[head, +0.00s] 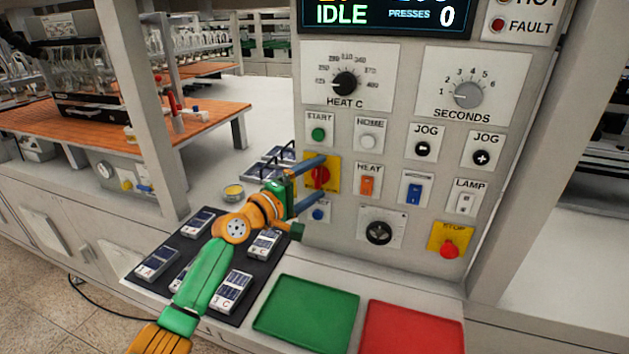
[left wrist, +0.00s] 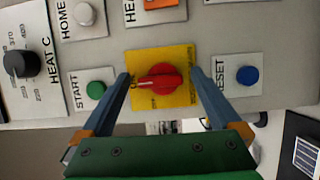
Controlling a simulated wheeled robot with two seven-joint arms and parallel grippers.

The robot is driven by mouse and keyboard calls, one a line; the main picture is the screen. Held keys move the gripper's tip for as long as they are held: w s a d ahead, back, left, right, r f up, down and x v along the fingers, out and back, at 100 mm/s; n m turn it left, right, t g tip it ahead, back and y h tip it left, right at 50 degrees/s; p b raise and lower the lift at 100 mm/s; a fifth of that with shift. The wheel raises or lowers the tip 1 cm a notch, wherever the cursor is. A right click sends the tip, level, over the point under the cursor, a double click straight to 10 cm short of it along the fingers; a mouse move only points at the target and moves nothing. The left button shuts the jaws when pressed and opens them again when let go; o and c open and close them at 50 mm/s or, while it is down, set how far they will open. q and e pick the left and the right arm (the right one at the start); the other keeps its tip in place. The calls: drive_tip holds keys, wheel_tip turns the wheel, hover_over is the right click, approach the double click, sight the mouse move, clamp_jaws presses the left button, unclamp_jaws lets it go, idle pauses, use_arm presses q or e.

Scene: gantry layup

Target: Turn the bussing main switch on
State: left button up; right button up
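The main switch is a red rotary knob (head: 320,176) on a yellow plate (head: 334,165) on the grey control panel. In the left wrist view the red knob (left wrist: 161,82) sits near the middle, its handle lying sideways with a pale mark at its left end. My left gripper (head: 318,180) is open, with one blue finger on each side of the knob. The left wrist view shows a gap between the knob and each fingertip (left wrist: 160,78). I cannot tell whether the tips touch the panel. My right gripper is not in view.
The green START button (head: 318,134) and blue RESET button (left wrist: 247,75) flank the switch closely. The orange HEAT rocker (head: 367,186) is beside it. A dark mat (head: 213,290) with several labelled packs, a green tray (head: 306,312) and a red tray (head: 412,330) lie below.

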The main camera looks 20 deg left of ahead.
use_arm(q)
drive_tip(key=b+v, duration=0.1)
drive_tip(key=v, duration=0.6)
idle(0.4)
